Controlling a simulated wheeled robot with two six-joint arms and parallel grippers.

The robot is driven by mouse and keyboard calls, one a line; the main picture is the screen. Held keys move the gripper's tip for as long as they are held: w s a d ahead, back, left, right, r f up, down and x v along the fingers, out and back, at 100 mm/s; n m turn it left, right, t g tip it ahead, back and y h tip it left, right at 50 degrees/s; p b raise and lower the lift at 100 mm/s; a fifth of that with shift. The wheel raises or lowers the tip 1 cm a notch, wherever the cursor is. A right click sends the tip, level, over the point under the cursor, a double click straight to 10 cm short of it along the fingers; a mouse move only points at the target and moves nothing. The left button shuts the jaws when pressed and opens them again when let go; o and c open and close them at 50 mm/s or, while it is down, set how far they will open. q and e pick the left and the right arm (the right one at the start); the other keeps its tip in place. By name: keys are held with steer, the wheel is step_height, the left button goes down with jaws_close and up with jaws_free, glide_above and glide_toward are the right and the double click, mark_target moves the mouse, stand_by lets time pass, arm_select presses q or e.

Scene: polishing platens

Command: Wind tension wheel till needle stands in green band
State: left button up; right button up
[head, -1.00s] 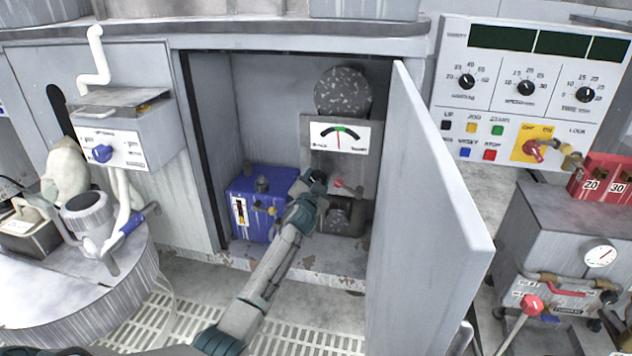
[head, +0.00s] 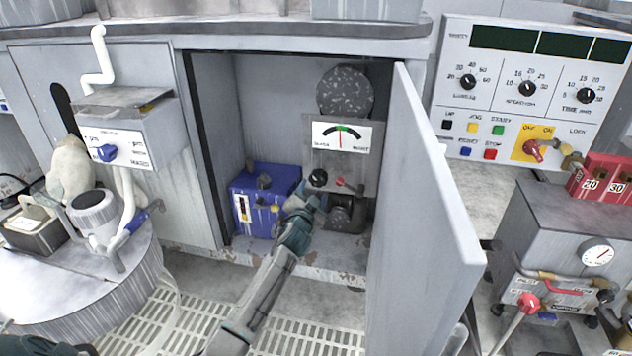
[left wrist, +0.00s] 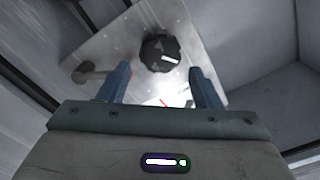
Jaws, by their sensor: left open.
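The tension wheel (head: 318,177), a small black knob, sits on a grey panel inside the open cabinet. In the left wrist view the wheel (left wrist: 160,53) shows a white mark and lies beyond and between the fingertips, apart from them. My left gripper (head: 306,198) is open and empty, just below and in front of the wheel. My right gripper is not in view.
A red-tipped lever (head: 345,184) sits right of the wheel. A blue box (head: 262,200) stands left in the cabinet. The open door (head: 425,210) walls off the right side. A dark speckled disc (head: 344,91) is above the gauge. Grated floor lies in front.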

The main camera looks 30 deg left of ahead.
arm_select(q)
steer(key=shift+v, duration=1.7)
